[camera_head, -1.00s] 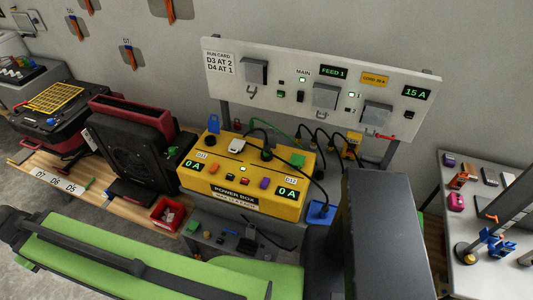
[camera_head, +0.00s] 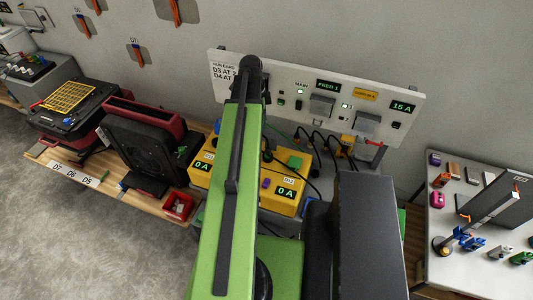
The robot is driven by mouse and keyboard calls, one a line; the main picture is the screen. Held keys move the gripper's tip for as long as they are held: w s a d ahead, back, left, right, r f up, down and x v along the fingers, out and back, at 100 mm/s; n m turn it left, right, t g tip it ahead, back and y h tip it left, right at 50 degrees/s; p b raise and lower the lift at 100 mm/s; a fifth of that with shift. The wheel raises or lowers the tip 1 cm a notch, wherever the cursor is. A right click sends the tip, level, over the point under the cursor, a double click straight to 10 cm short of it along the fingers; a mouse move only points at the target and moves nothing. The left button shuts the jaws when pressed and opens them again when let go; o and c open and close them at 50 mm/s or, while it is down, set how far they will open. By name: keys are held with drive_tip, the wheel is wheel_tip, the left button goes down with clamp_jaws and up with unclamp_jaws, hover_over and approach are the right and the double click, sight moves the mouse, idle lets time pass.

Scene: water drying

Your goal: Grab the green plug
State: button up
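Another small green piece (camera_head: 182,150) shows by the black dryer, and a green item (camera_head: 522,258) lies on the right table; I cannot tell which of these is the plug meant. My green arm stretches up the middle of the view and hides the centre of the power box. My gripper is not visible; only the arm's dark upper joint shows, in front of the wall panel.
The white wall panel (camera_head: 392,125) with switches and hanging cables stands behind the box. A black and red dryer (camera_head: 140,152) and a small red bin (camera_head: 178,206) are to the left. A grey table (camera_head: 470,225) with several small items is at the right.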

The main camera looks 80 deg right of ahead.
sight(268, 148)
drive_tip(key=f+b, duration=0.6)
drive_tip(key=s+f+b, duration=0.1)
drive_tip(key=f+b, duration=0.4)
drive_tip(key=s+f+b, duration=0.1)
drive_tip(key=f+b, duration=0.5)
drive_tip(key=shift+s+d+f+b, duration=0.1)
drive_tip(key=shift+s+f+b, duration=0.05)
drive_tip(key=shift+f+b, duration=0.2)
drive_tip(key=shift+r, duration=0.15)
clamp_jaws()
